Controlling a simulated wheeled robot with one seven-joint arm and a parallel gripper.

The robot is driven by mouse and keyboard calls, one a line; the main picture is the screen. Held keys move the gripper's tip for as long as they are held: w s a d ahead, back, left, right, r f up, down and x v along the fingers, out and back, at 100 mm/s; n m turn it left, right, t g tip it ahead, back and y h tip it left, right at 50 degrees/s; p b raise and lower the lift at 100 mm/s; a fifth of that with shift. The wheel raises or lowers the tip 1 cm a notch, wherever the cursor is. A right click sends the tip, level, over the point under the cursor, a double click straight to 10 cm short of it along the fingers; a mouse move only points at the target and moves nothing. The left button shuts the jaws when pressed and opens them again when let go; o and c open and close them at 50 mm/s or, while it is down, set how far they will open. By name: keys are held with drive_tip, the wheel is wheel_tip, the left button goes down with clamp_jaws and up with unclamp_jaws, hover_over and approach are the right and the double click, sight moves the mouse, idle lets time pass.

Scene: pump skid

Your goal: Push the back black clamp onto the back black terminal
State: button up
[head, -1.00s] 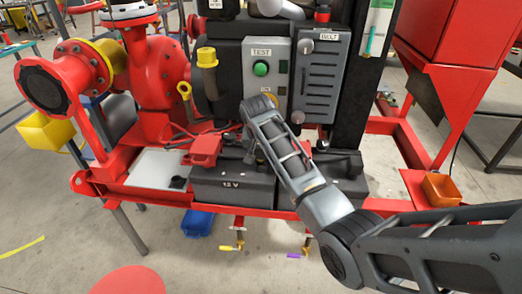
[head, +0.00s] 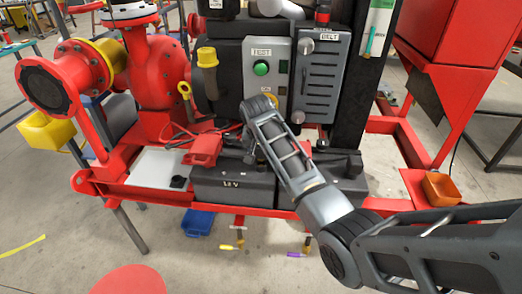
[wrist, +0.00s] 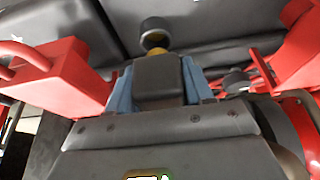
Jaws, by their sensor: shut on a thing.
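My gripper (wrist: 160,100) is shut on a black clamp (wrist: 160,78), with a blue finger pad on each side of it. Just beyond the clamp, in the wrist view, is a dark round post or cap (wrist: 154,32) with a yellow part below it, partly hidden by the clamp. I cannot tell whether the clamp touches it. In the head view, my arm hides the clamp and most of my gripper, behind the black 12 V battery (head: 232,188). A red clamp (head: 203,150) sits at the battery's left and shows large at left in the wrist view (wrist: 60,80).
Another red part (wrist: 298,55) is close on the right in the wrist view, near a small grey post (wrist: 237,80). A grey test panel (head: 265,75) and belt cover (head: 320,80) stand behind.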

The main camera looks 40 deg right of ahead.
drive_tip(key=shift+f+b, duration=0.85)
drive_tip(key=shift+f, duration=0.9)
idle(0.3)
drive_tip(key=o, duration=1.3)
drive_tip(key=shift+o, duration=0.2)
drive_tip(key=v, duration=0.8)
drive_tip(key=shift+f, duration=0.1)
